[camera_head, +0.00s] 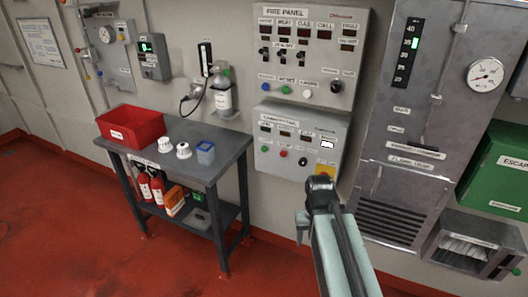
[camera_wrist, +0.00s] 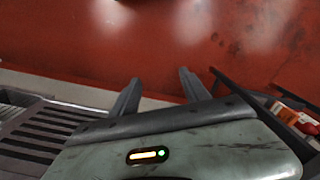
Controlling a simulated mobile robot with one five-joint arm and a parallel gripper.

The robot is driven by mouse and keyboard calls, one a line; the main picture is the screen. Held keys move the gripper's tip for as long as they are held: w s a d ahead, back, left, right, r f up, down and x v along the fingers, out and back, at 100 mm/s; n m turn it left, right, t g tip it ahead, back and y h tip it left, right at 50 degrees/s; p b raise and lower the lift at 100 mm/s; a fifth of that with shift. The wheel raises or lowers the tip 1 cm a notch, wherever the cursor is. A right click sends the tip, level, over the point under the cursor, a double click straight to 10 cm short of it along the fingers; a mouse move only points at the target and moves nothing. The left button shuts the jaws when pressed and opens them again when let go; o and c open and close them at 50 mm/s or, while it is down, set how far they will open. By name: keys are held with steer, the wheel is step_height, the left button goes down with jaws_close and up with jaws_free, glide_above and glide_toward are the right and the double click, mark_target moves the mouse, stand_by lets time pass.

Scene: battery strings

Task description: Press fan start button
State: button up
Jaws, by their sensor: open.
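A lower grey wall panel (camera_head: 318,137) carries a green button (camera_head: 265,149), a red button (camera_head: 283,154) and a black knob (camera_head: 302,161). Its small labels are too blurred to read surely, so I cannot tell which control is the fan start. My gripper (camera_wrist: 158,88) is open and empty in the wrist view, with its two dark fingers apart over red floor. In the head view my arm stands in front of the wall, below and right of these buttons. No panel button shows in the wrist view.
Above is the fire panel (camera_head: 310,50) with switches and buttons. Left stands a grey table (camera_head: 224,158) with a red bin (camera_head: 131,127), white pieces and a blue cup (camera_head: 205,153). Right are a grey gauge cabinet (camera_head: 442,70) and green box (camera_head: 500,172). Red floor (camera_head: 80,220) is clear at left.

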jaws_close()
stand_by(1.5)
